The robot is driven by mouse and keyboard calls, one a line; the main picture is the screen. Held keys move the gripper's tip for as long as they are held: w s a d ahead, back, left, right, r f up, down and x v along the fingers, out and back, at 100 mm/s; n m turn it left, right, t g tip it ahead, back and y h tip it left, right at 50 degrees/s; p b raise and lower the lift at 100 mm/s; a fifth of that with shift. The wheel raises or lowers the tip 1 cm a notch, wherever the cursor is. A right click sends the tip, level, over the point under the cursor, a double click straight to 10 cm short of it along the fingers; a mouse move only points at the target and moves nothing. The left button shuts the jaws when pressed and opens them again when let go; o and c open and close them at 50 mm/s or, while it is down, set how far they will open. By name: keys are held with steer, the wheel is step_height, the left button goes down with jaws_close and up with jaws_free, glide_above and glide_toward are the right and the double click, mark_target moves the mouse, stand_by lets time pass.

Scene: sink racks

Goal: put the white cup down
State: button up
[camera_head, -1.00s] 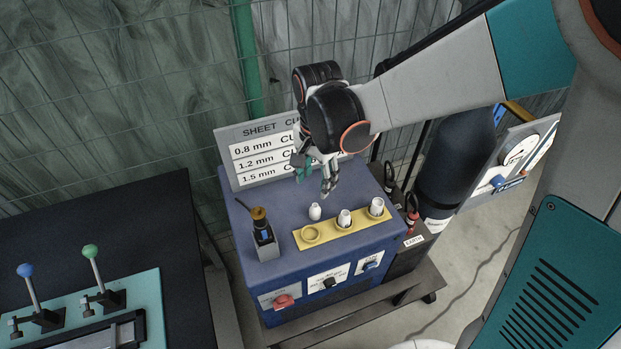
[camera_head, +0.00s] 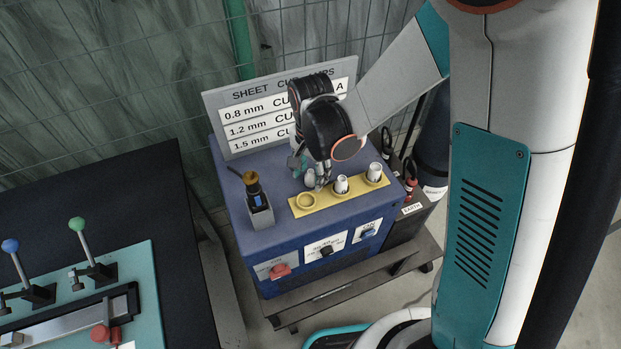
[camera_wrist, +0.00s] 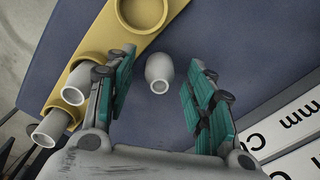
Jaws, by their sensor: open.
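A small white cup (camera_head: 309,178) stands on the blue top of the machine, just behind the yellow holder and outside it. In the wrist view the white cup (camera_wrist: 159,72) shows between my two fingers, with a visible gap on each side. My gripper (camera_head: 310,172) is open and low over the machine top, partly covering the cup in the head view. The yellow holder (camera_head: 324,197) has an empty ring (camera_head: 306,201) at its left end. Two other white cups (camera_head: 341,184) (camera_head: 375,172) sit in its other places.
A torch-like tool in a stand (camera_head: 259,207) is left of the holder. A sign board (camera_head: 235,133) stands along the back of the machine top. A dark table with levers (camera_head: 88,240) is at the left.

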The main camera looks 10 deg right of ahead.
steer(key=c, duration=1)
steer(key=shift+c, duration=0.2)
